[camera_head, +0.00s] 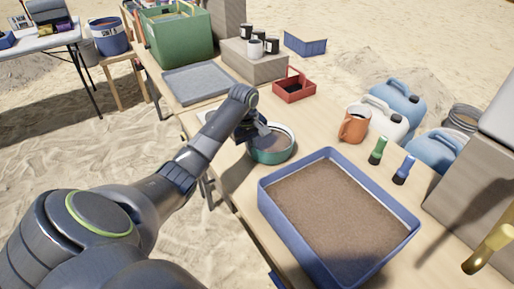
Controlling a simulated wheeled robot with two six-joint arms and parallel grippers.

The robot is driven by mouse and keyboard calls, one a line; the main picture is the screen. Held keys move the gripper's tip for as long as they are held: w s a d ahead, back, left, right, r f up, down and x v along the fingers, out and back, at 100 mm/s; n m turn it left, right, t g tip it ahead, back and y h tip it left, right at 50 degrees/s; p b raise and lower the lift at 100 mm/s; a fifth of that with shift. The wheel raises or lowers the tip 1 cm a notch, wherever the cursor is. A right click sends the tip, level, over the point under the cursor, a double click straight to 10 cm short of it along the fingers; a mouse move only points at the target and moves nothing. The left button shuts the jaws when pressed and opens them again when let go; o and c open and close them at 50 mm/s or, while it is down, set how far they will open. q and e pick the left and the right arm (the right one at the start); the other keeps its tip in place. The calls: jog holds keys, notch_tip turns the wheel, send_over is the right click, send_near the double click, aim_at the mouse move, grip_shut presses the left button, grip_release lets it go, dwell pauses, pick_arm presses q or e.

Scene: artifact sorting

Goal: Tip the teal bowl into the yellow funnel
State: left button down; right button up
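The teal bowl (272,154) sits upright on the wooden table, behind the blue sand tray. Its inside looks pale, and its near-left rim is partly hidden by my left gripper. My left gripper (263,134) reaches down from the left with its fingers at the bowl's rim. The fingers are small and partly hidden, so I cannot tell whether they are closed on it. A shiny brass-yellow object (490,249) shows at the lower right; I cannot tell whether it is the yellow funnel. No clear funnel shape shows. My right gripper is not in view.
The blue tray (388,259) of sand fills the front of the table (325,127). A grey tray (197,83), green crate (181,40) and red box (293,86) stand behind. An orange jug (354,124), green (378,150) and blue (404,170) small items stand right.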

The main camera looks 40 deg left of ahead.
pick_arm(q)
notch_tip(320, 180, up, 10)
jog(key=shift+w+f+p, duration=0.1)
jog(key=shift+f+p, duration=0.1)
jog(key=shift+p, duration=0.45)
jog(key=shift+r, duration=0.1)
